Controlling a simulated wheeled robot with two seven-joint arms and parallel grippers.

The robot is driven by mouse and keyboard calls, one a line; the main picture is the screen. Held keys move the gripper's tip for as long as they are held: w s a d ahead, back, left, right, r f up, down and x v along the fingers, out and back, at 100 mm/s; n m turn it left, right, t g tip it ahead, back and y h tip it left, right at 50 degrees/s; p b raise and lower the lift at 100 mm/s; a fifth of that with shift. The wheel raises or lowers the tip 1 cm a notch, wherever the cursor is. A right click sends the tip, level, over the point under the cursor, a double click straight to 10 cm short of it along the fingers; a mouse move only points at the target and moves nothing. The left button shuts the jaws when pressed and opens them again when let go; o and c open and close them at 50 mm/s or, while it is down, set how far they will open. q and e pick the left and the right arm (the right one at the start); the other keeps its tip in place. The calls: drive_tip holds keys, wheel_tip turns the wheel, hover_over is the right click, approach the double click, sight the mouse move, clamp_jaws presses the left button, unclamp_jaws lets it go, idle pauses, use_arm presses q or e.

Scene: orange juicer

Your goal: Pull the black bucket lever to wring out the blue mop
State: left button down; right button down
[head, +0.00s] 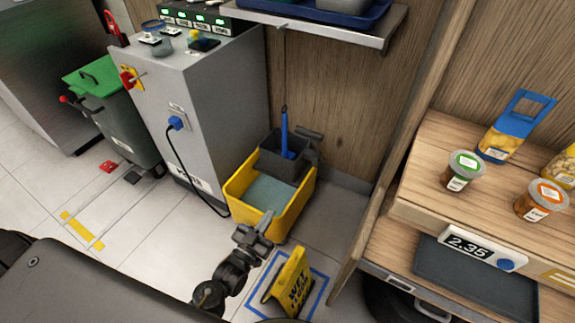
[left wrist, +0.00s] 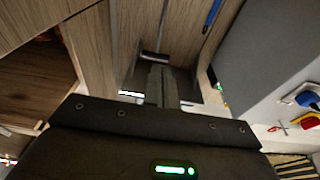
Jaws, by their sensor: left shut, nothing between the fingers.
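The yellow bucket (head: 240,207) stands on the floor against the grey cabinet, with blue-grey water in it. A dark grey wringer (head: 268,160) sits at its back. The blue mop (head: 284,130) stands upright in the wringer; only its blue handle shows clearly. The black lever (head: 309,134) sticks out at the wringer's right. My left gripper (head: 268,219) is shut and empty, in front of the bucket's near side in the head view. In the left wrist view its closed fingers (left wrist: 160,75) point toward a dark bar, probably the lever, with the blue handle (left wrist: 212,14) at the top.
A yellow wet-floor sign (head: 291,283) stands in a blue floor square just right of my left arm. A wooden counter (head: 420,190) with tubs is at the right. A metal shelf (head: 330,25) hangs above. Tiled floor at the left is mostly clear.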

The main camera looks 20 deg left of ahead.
use_arm(q)
drive_tip(key=s+a+g+y, duration=0.1)
drive_tip(key=s+a+g, duration=0.1)
drive_tip(key=s+g, duration=0.6)
drive_tip(key=s+a+f+g+y, duration=0.1)
drive_tip(key=s+a+g+y, duration=0.1)
drive_tip(key=s+g, duration=0.6)
drive_tip(key=s, duration=0.3)
drive_tip(key=shift+s+a+y, duration=0.3)
drive_tip(key=shift+s+a, duration=0.05)
drive_tip(key=shift+a, duration=0.05)
drive_tip(key=shift+f, duration=0.1)
